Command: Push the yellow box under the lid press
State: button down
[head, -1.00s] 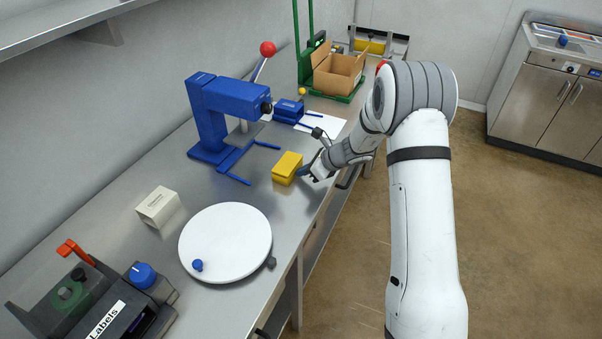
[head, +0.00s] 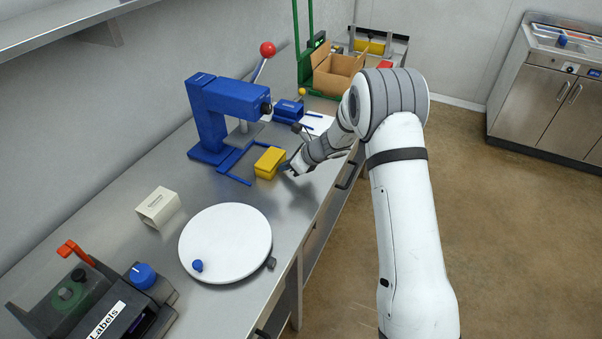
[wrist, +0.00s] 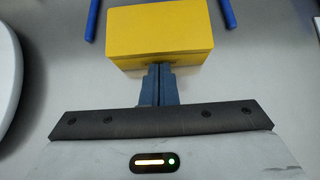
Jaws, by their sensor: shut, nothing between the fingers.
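The yellow box (head: 269,163) lies on the steel bench at the open front of the blue lid press (head: 218,110), by the ends of the press's two blue guide rails (head: 233,180). In the wrist view the box (wrist: 160,35) is straight ahead, with the two rails (wrist: 229,14) beyond it, one to each side. My gripper (head: 285,167) is shut and empty. Its fingertips (wrist: 159,68) are at the near face of the box and appear to touch it. The space under the press head is partly hidden by the press itself.
A white turntable (head: 225,240) with a blue knob stands nearer on the bench. A cream box (head: 158,207) sits left of it. A labels machine (head: 110,300) is at the near left. A cardboard box (head: 337,72) and a small blue holder (head: 288,111) are farther back.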

aim_at(273, 159)
jog(key=shift+w+a+p, duration=0.25)
jog(key=shift+w+a, duration=0.3)
jog(key=shift+a, duration=0.75)
jog(key=shift+w+a+p, duration=0.2)
jog(key=shift+w+a, duration=0.35)
jog(key=shift+a, duration=0.75)
jog(key=shift+w+a+p, duration=0.25)
jog(key=shift+w+a, duration=0.3)
jog(key=shift+a, duration=0.75)
jog(key=shift+s+d+r+b, duration=0.1)
jog(key=shift+s+d+r, duration=0.25)
jog(key=shift+d, duration=0.45)
jog(key=shift+s+d+r+b, duration=0.15)
jog(key=shift+s+d+r, duration=0.15)
jog(key=shift+d, duration=0.45)
jog(key=shift+s+d+r+b, duration=0.1)
jog(key=shift+s+d+r, duration=0.25)
jog(key=shift+d, duration=0.45)
